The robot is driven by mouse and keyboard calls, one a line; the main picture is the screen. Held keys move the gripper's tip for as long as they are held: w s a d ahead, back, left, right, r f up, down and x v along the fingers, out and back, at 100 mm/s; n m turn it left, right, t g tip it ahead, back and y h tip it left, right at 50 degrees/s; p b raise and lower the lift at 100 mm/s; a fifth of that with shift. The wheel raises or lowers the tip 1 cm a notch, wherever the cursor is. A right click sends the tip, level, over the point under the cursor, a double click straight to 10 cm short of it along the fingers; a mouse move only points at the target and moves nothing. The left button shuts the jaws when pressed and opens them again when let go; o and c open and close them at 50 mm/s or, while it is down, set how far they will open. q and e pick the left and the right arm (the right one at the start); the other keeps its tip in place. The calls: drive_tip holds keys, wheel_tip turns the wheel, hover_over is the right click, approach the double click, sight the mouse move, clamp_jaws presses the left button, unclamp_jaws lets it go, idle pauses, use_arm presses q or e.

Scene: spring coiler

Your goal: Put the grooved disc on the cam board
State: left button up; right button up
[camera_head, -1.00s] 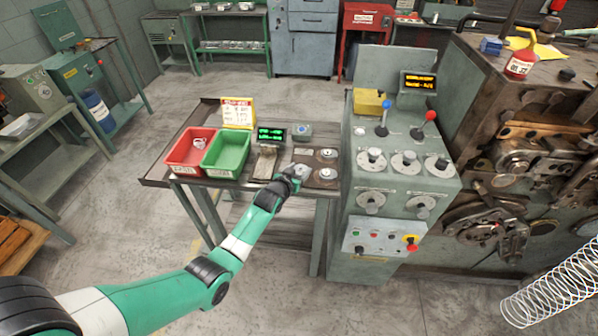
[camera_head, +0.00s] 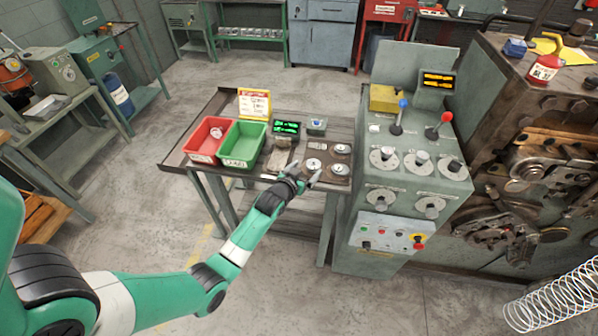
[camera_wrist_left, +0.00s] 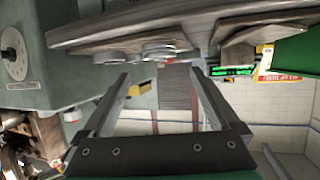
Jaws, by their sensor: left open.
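The cam board (camera_head: 328,161) is a dark brown plate at the right end of the bench. Three round metal discs lie on it: a front-left disc (camera_head: 313,163), a back disc (camera_head: 342,149) and a front-right disc (camera_head: 340,169). Grooves are too small to make out, so I cannot tell which is the grooved disc. My left gripper (camera_head: 307,178) is open and empty at the bench's front edge, just in front of the front-left disc. In the left wrist view its fingers (camera_wrist_left: 158,75) are spread, with disc edges (camera_wrist_left: 165,48) beyond them. My right gripper is out of view.
The control cabinet (camera_head: 400,230) with levers stands close right of the board. A wire coil (camera_head: 555,298) is at lower right.

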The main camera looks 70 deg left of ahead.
use_arm(q)
drive_tip(key=p+v, duration=0.1)
drive_tip(key=v, duration=0.5)
drive_tip(key=shift+s, duration=0.15)
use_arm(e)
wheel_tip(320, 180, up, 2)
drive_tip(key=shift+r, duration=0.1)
use_arm(q)
drive_tip(key=shift+d+r, duration=0.1)
drive_tip(key=w+d+r+m+t+h, duration=0.1)
drive_tip(key=w+d+r+t, duration=0.3)
drive_tip(key=r, duration=0.7)
drive_tip(key=w+d+r+m+t, duration=0.15)
drive_tip(key=w+d+r, duration=0.3)
drive_tip(key=r, duration=0.65)
drive_tip(key=w+d+r+m+t+h, duration=0.1)
drive_tip(key=w+d+r+t, duration=0.3)
drive_tip(key=r, duration=0.6)
drive_tip(key=s+d+r+m+t+h, duration=0.2)
drive_tip(key=s+d+r, duration=0.4)
drive_tip(key=d+r, duration=0.3)
drive_tip(key=s+d+r+m+t+h, duration=0.3)
drive_tip(key=d+r, duration=0.7)
drive_tip(key=r, duration=0.7)
drive_tip(key=s+t+h, duration=0.2)
drive_tip(key=s+h, duration=0.1)
drive_tip(key=s, duration=0.1)
drive_tip(key=shift+h, duration=0.4)
